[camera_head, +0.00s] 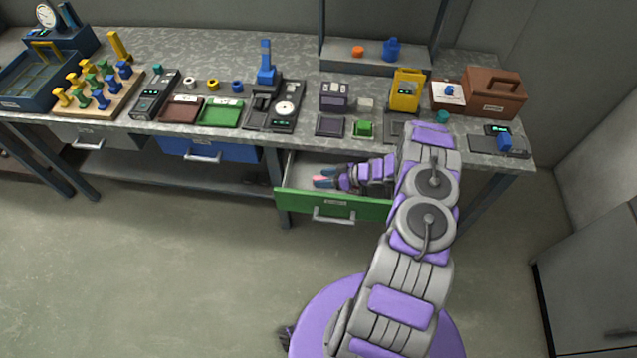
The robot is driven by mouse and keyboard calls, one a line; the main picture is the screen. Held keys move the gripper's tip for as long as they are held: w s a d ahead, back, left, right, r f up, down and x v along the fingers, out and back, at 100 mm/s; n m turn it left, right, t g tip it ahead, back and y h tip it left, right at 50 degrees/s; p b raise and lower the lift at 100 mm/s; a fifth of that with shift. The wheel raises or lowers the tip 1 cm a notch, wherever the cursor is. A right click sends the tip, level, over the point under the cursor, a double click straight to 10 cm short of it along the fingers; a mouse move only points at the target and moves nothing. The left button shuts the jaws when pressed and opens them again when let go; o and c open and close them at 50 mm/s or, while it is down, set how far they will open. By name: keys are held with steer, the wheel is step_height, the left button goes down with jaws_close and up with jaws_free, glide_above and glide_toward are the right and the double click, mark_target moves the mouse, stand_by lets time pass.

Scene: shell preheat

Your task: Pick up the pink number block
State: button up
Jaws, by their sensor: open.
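The pink number block (321,183) shows as a small pink patch inside the open drawer with the green front (300,203). No number can be read on it at this size. My gripper (328,178) reaches leftward into the drawer, low over its floor. It is open, and its fingertips are right by the pink patch. I cannot tell whether the block lies between the fingers or only beside them. Part of the block and the right part of the drawer are hidden by my gripper and arm.
The workbench (215,55) above carries several items, including a green tray (222,113), a yellow device (406,91) and a brown toolbox (493,92). The blue drawer (208,149) to the left is shut. The bench edge overhangs the open drawer. The floor (150,270) in front is clear.

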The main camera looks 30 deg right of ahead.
steer(key=shift+w+a+f, duration=0.2)
steer(key=shift+w+f, duration=0.05)
steer(key=shift+d, duration=0.2)
steer(key=shift+a, duration=0.3)
steer(key=c, duration=0.5)
steer(key=shift+d, duration=0.15)
jaws_close()
